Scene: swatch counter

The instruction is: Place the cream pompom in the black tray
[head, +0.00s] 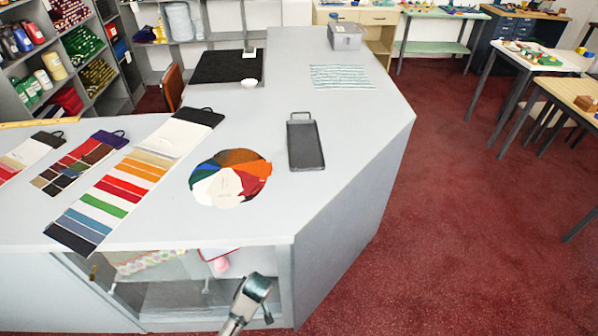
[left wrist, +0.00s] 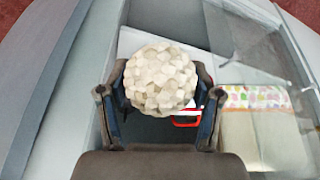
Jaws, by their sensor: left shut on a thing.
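The cream pompom (left wrist: 160,77) is a faceted, off-white ball in the left wrist view. My left gripper (left wrist: 161,92) is shut on it, with one finger at each side. In the head view the one arm end (head: 258,288) showing is at the bottom, in front of the counter's open front and below its top; I take it to be my left one. My right gripper is not in view.
The grey counter (head: 340,215) has a near edge above the arm end. A round colour fan (head: 230,178) lies left of the tray, and a long swatch strip (head: 135,180) farther left. A striped cloth (head: 340,77) lies behind the tray. A red-rimmed item (left wrist: 186,121) shows beyond the pompom.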

